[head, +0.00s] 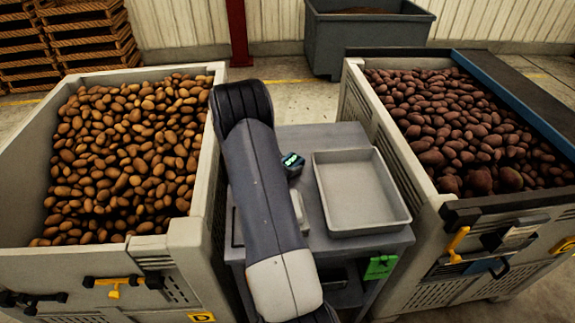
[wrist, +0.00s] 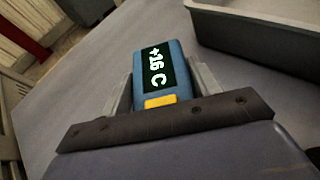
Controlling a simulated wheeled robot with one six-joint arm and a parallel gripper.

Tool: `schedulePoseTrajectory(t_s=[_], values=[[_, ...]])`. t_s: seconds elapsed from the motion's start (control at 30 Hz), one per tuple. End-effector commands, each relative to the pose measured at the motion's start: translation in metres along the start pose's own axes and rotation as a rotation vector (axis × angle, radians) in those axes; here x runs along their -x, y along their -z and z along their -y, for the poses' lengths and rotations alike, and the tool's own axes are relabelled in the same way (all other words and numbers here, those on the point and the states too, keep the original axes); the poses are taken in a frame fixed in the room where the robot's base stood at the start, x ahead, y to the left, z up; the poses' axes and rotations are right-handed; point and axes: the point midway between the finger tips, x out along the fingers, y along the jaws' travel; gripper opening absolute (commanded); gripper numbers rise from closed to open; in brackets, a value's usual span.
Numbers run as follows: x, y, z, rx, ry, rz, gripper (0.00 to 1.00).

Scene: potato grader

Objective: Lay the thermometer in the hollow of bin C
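The thermometer is a small blue block with a lit display reading +16 C and a yellow button. It shows in the wrist view (wrist: 172,52) and, partly hidden by my arm, over the grey cart in the head view (head: 293,170). My gripper (wrist: 162,90) has a finger against each side of it, with no gap visible. I cannot tell whether it touches the cart top. The right bin (head: 405,165) holds dark reddish potatoes, with larger ones at its front. The left bin (head: 215,120) holds brown potatoes and bears a yellow D tag.
An empty grey tray (head: 335,226) lies on the cart (head: 300,133) between the bins, right of the thermometer. A dark bar with a blue edge (head: 520,95) crosses the right bin's far right. A red post (head: 238,35) and a dark tub (head: 370,40) stand behind.

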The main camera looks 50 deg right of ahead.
Motion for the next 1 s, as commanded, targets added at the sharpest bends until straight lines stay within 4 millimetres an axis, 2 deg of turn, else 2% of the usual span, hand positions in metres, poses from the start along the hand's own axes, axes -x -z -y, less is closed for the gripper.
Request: schedulePoseTrajectory(t_s=[0.03, 0.2, 0.57, 0.67, 1.0], values=[[0.0, -0.001, 0.0, 0.0, 0.0, 0.0, 0.64], [0.0, -0.001, 0.0, 0.0, 0.0, 0.0, 0.77], [0.002, -0.005, 0.0, 0.0, 0.0, 0.0, 0.78], [0.016, -0.003, -0.002, 0.001, -0.005, 0.001, 0.78], [0.09, -0.003, -0.001, 0.0, -0.005, 0.001, 0.78]])
